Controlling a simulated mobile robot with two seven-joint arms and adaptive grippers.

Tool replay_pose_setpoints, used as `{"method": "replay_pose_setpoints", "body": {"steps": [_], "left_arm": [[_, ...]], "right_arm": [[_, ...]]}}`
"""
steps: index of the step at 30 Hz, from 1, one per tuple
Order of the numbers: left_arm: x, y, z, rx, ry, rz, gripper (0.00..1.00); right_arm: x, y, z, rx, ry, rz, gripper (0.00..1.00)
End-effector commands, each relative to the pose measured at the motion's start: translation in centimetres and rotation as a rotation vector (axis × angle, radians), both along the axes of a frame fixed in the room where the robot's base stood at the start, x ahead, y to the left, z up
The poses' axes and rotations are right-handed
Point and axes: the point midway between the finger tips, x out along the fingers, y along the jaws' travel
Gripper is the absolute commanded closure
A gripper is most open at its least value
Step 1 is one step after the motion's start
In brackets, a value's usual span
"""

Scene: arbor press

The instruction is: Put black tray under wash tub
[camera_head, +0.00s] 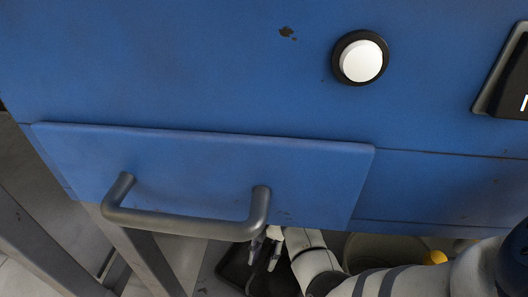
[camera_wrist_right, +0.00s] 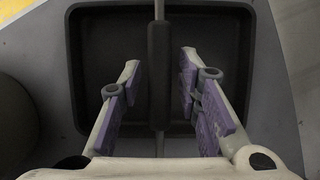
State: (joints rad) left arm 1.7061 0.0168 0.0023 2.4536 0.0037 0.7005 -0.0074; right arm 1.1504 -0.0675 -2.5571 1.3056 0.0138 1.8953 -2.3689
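The black tray (camera_head: 238,266) is low down under the blue cabinet's drawer, partly hidden by the drawer handle and my right gripper. In the right wrist view the black tray (camera_wrist_right: 105,45) fills the middle, a shallow rectangle with raised rims. A thin bar with a thick dark grip (camera_wrist_right: 160,75) runs lengthwise across its middle. My right gripper (camera_head: 266,250) reaches down at the tray. Its fingers (camera_wrist_right: 160,75) are apart, one on each side of the dark grip, with gaps visible. My left gripper is not in view.
The blue cabinet (camera_head: 190,60) overhangs the tray, with a drawer (camera_head: 200,160) and a grey bar handle (camera_head: 180,222). A white button (camera_head: 361,61) is on its front. Metal legs (camera_head: 35,240) stand at left. A rounded container and a yellow object (camera_head: 434,257) are at lower right.

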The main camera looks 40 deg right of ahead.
Motion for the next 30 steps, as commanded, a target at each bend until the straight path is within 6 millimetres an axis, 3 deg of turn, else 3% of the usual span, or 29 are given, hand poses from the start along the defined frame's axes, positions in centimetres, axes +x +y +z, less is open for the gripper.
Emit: {"method": "replay_pose_setpoints", "body": {"steps": [11,21,30], "left_arm": [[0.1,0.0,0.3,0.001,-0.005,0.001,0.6],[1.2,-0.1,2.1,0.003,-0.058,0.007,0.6],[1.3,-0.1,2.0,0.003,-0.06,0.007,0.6]], "right_arm": [[0.1,-0.1,0.8,-0.001,-0.003,0.0,0.65],[1.0,-2.5,7.0,-0.001,-0.005,0.0,0.65],[1.0,-2.8,7.2,0.001,0.001,0.001,0.65]]}}
